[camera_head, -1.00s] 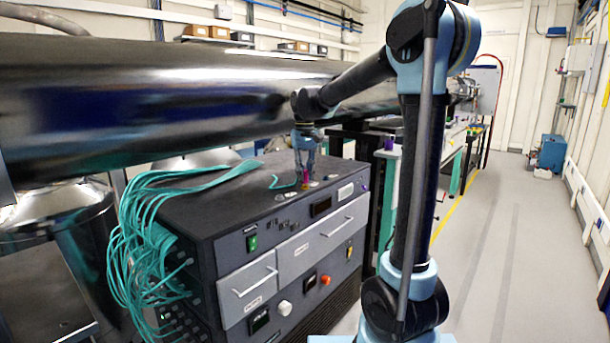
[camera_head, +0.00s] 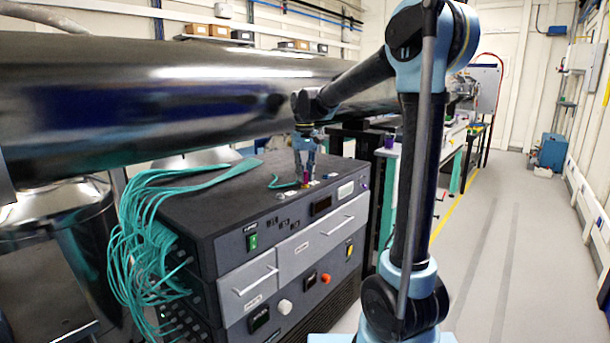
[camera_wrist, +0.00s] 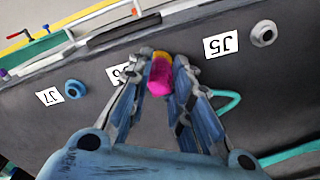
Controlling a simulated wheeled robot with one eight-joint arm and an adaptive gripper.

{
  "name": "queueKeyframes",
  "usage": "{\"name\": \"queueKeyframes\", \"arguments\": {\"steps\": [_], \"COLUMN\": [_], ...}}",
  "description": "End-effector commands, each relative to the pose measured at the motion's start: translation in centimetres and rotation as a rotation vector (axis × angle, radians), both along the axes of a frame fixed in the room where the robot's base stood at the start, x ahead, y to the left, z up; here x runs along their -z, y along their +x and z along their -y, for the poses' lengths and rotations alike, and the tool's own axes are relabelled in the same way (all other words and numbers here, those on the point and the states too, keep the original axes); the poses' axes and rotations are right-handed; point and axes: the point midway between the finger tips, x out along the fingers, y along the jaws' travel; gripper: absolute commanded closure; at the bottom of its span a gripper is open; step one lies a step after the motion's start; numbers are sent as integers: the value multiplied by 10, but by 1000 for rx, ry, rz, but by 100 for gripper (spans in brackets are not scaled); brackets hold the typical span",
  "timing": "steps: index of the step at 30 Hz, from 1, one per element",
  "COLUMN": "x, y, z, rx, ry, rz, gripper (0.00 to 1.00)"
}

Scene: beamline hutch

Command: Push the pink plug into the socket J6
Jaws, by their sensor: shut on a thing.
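My gripper (camera_head: 305,177) points down over the top of the dark equipment cabinet and is shut on the pink plug (camera_head: 306,176). In the wrist view the pink plug (camera_wrist: 159,77) sits between the two fingertips, with a yellow-orange part at its far end. The J6 label (camera_wrist: 117,73) is partly covered by the left finger. The socket J6 itself is hidden behind the plug and fingers, so I cannot tell how deep the plug sits.
A blue-grey socket (camera_wrist: 75,89) beside the J7 label (camera_wrist: 49,96) lies left, and another (camera_wrist: 264,33) beside the J5 label (camera_wrist: 221,44) lies right. A teal cable (camera_wrist: 290,153) runs at right. Teal cables (camera_head: 150,205) hang off the cabinet (camera_head: 225,205). A large metal pipe (camera_head: 150,100) passes behind.

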Motion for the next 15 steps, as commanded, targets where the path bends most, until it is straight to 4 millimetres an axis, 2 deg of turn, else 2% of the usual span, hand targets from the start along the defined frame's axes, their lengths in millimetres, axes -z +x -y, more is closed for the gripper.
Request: {"name": "queueKeyframes", "arguments": {"steps": [10,11,12,14,15], "x": [2,2,2,2,2], "y": [0,0,0,0,0], "z": [0,0,0,0,0], "rx": [0,0,0,0,0], "ry": [0,0,0,0,0], "rz": [0,0,0,0,0], "gripper": [100,79,70,57,57]}}
